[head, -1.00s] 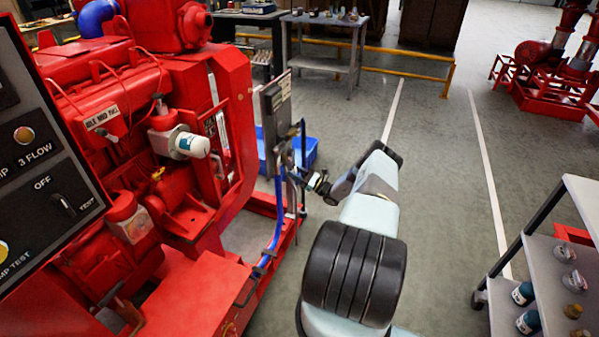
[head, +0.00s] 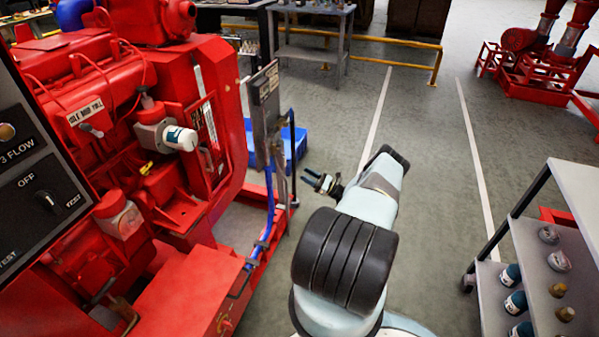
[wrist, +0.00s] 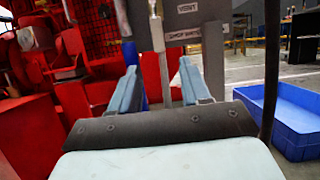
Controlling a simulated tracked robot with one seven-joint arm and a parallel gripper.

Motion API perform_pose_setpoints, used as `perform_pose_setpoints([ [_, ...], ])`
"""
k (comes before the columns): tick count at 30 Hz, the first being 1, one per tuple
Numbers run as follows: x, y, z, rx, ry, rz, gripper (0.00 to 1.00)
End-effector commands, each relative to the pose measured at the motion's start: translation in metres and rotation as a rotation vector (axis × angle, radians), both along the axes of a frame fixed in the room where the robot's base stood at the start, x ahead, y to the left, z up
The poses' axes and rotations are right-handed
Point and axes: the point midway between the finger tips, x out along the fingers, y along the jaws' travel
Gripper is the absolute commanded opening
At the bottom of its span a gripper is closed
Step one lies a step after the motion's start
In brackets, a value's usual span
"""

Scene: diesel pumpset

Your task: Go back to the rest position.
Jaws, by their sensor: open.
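My gripper (head: 314,181) is open and empty in the head view, to the right of the post with the grey panel and blue hose. The grey panel (wrist: 197,40) with labels shows beyond the fingers. My arm reaches forward over the floor, and its large black joint is at the bottom middle of the head view. A gap shows between the fingers and the post in the head view.
The red diesel pumpset (head: 165,200) fills the left side. The control panel (head: 35,170) is at the far left. A blue bin (head: 298,146) lies on the floor behind the post. A grey shelf cart (head: 590,190) with filters stands at the right. Open floor lies between.

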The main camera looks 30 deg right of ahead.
Motion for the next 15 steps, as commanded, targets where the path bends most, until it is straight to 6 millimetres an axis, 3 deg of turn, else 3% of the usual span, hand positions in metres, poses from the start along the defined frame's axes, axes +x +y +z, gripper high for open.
perform_pose_setpoints([
  [6, -0.0114, -0.0076, -0.0065, 0.001, 0.0, 0.0, 0.47],
  [15, -0.0124, -0.0087, -0.0067, 0.001, 0.001, 0.0, 0.47],
])
